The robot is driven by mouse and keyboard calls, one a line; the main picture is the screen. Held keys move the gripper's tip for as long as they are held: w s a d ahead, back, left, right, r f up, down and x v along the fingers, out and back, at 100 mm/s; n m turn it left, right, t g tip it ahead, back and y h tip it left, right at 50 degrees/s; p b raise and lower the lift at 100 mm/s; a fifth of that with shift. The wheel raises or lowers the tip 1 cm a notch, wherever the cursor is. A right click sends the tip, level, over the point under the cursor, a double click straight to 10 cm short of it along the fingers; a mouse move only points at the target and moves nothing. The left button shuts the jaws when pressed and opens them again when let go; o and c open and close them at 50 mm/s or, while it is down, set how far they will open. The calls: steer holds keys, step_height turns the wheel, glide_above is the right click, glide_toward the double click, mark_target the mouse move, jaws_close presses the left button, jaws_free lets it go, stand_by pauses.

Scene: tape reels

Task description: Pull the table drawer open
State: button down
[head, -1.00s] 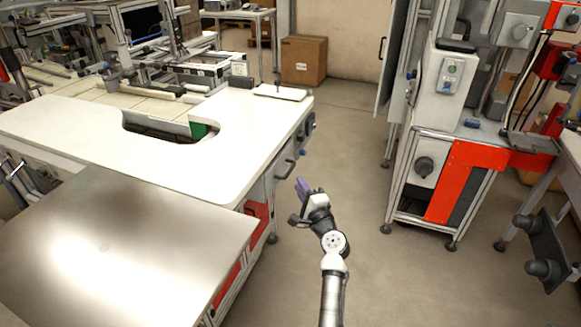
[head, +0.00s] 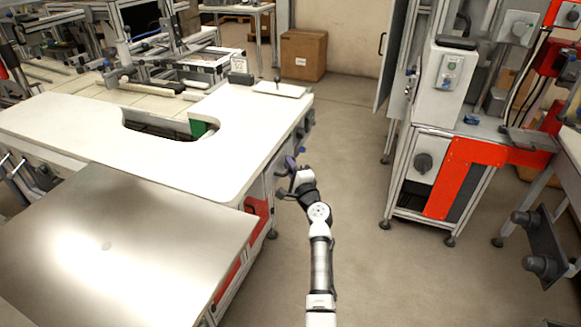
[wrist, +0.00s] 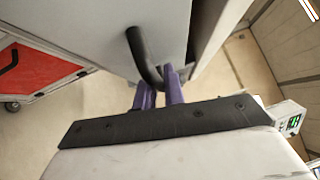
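The table drawer has a pale front (wrist: 95,25) with a black curved bar handle (wrist: 137,48), seen close up in the wrist view. In the head view the drawer front (head: 268,186) is at the right end of the white table and is partly hidden by my gripper. My gripper (wrist: 160,88) has two purple fingers, close together, with the lower bend of the handle between them. The fingers look closed on the handle; the exact contact is partly hidden. In the head view my gripper (head: 291,162) is against the table's right side.
The white table (head: 80,140) and a metal-topped unit (head: 130,240) stand to the left. A machine stand with a red panel (head: 450,180) is to the right. The floor (head: 350,190) between them is clear. A cardboard box (head: 303,55) sits at the back.

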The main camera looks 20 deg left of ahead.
stand_by(0.3)
steer(key=d+b, duration=0.4)
steer(key=d, duration=1.4)
steer(key=shift+s+d+b, duration=0.25)
steer(key=shift+s+b, duration=0.1)
steer(key=c, duration=1.8)
jaws_free()
steer(key=shift+o, duration=0.2)
steer(key=b+v, duration=0.3)
steer(key=v, duration=1)
steer(key=shift+s+d, duration=0.2)
steer(key=shift+s, duration=0.1)
